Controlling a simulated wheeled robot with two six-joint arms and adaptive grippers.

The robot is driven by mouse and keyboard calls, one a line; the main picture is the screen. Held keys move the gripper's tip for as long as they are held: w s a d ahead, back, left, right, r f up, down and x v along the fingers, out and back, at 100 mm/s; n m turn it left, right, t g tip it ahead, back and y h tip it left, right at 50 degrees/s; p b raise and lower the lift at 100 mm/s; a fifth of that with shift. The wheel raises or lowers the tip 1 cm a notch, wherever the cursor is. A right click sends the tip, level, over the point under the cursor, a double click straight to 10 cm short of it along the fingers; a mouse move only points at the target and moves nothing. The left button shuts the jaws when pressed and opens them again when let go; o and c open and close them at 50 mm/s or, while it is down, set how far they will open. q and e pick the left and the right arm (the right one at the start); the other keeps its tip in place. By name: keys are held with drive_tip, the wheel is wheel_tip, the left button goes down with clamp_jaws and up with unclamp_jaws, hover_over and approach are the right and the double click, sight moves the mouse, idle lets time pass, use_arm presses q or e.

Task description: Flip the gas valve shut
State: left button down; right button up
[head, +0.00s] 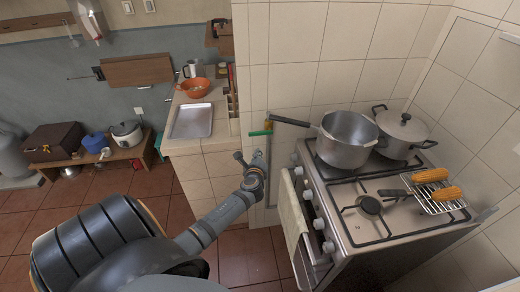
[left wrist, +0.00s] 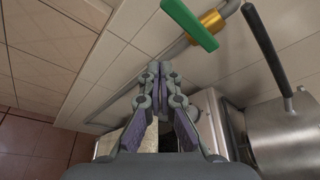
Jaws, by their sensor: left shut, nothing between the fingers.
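The gas valve has a green lever handle (head: 259,133) and a brass body on the tiled wall, left of the stove. In the left wrist view the green handle (left wrist: 190,24) and brass body (left wrist: 212,20) are at the top, on a thin grey pipe (left wrist: 172,53). The handle lies across the pipe, roughly at a right angle. My left gripper (head: 258,156) is just below the handle in the head view, apart from it. Its fingertips (left wrist: 157,70) are together with nothing between them. My right gripper is not in view.
A stove (head: 365,205) stands to the right, with a cloth (head: 293,212) on its front. It holds a pot (head: 347,138) whose dark handle reaches toward the valve, a lidded pot (head: 404,130) and a rack of corn (head: 440,198). A counter with a tray (head: 193,121) is left.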

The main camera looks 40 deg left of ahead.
use_arm(q)
drive_tip(key=v, duration=0.3)
drive_tip(key=shift+d+r, duration=0.2)
drive_tip(key=shift+d, duration=0.25)
drive_tip(key=shift+s+a, duration=0.1)
